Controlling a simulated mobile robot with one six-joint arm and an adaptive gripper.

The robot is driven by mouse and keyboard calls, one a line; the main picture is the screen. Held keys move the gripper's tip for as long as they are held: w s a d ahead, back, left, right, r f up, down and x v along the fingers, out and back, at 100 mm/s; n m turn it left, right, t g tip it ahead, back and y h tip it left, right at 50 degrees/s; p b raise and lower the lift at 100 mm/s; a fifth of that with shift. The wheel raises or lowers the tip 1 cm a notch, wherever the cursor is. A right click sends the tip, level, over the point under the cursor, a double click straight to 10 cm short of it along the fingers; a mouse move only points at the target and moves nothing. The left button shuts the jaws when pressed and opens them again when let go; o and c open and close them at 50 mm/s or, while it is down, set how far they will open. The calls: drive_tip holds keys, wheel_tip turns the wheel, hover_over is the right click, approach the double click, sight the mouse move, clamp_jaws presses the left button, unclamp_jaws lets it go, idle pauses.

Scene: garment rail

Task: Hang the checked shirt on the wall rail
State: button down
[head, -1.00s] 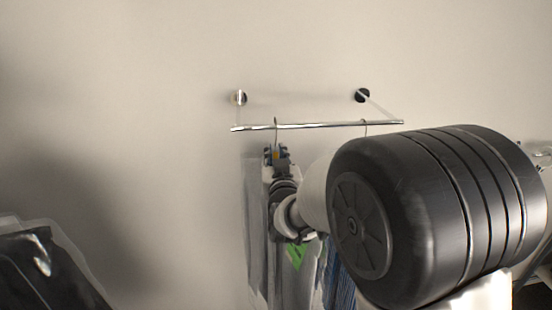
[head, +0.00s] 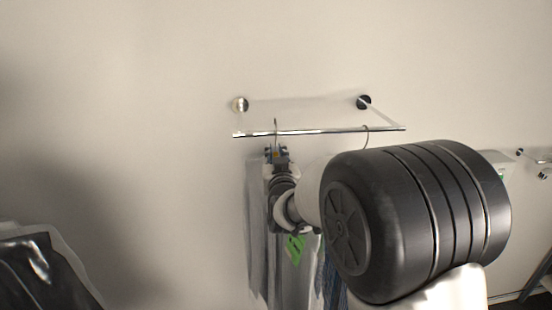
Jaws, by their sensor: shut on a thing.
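The wall rail (head: 325,131) is a thin chrome bar held off the wall by two brackets. A hanger hook (head: 276,127) rises slightly above the bar at its left part; I cannot tell whether it rests on the bar or is in front of it. My gripper (head: 277,156) is shut just below that hook, on the hanger. A greyish garment (head: 257,220) hangs below and behind the gripper, partly hidden by my arm; its pattern is unclear, so I cannot confirm it is the checked shirt. A green tag (head: 294,249) shows beside it.
A second hook (head: 366,134) is at the rail's right part. A blue patterned garment (head: 335,287) shows below, mostly hidden by my arm. A dark garment in clear plastic (head: 35,265) is at lower left. Metal wall fittings (head: 535,157) are at far right. The rail's middle looks bare.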

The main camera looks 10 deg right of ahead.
drive_tip(key=shift+f+b, duration=1.2)
drive_tip(key=shift+b, duration=0.35)
idle(0.4)
drive_tip(key=c, duration=1.5)
unclamp_jaws()
drive_tip(key=shift+o, duration=0.4)
drive_tip(key=shift+f, duration=0.15)
drive_tip(key=s+b, duration=0.8)
drive_tip(key=s, duration=1.7)
